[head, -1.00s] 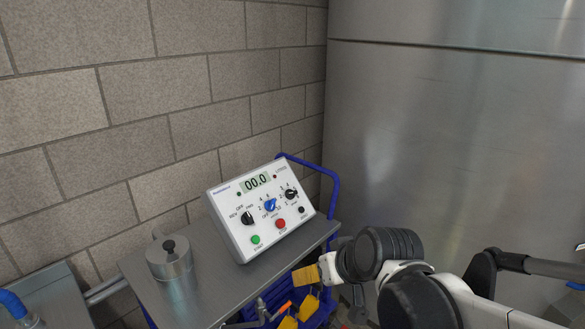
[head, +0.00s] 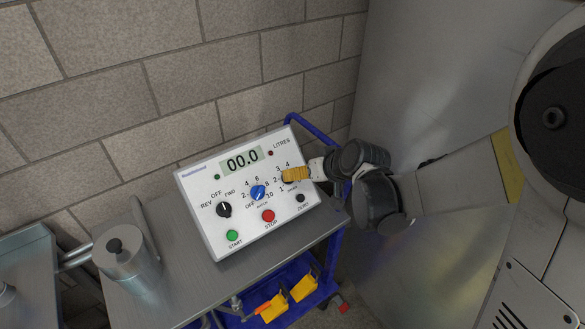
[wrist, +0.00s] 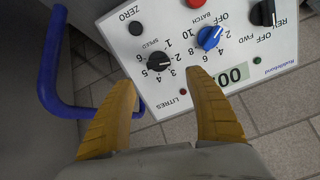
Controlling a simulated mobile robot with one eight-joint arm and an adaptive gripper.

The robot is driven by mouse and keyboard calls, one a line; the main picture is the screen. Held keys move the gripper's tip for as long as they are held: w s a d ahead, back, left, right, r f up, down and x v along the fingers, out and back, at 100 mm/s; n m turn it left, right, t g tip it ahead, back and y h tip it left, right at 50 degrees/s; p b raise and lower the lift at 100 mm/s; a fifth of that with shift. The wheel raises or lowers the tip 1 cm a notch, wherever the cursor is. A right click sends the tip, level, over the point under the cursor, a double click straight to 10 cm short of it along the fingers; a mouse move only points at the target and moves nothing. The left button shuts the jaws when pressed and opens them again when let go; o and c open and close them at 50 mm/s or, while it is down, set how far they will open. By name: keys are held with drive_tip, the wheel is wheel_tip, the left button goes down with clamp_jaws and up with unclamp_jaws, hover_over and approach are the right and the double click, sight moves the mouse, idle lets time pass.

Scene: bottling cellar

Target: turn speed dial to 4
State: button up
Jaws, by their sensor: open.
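The speed dial is a small black knob on the right side of the white control box (head: 200,185). In the wrist view the speed dial (wrist: 157,63) shows upside down, with printed numbers around it; its pointer is too small to read surely. My gripper (wrist: 162,76) is open, its two yellow fingers on either side of the dial's lower part in the picture. I cannot tell whether they touch it. In the head view my gripper (head: 284,174) comes in from the right and covers most of the speed dial.
The blue batch dial (head: 258,193), black FWD/REV switch (head: 224,210), green start button (head: 232,235) and red stop button (head: 268,216) share the panel. The display (head: 242,160) reads 00.0. A metal canister (head: 122,255) stands left. The cart's blue rail (wrist: 50,70) is close by.

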drive_tip(key=b+x, duration=0.2)
drive_tip(key=x, duration=0.6)
drive_tip(key=shift+w+f, duration=0.15)
drive_tip(key=shift+f, duration=0.05)
drive_tip(key=shift+c, duration=0.6)
drive_tip(key=c, duration=1.1)
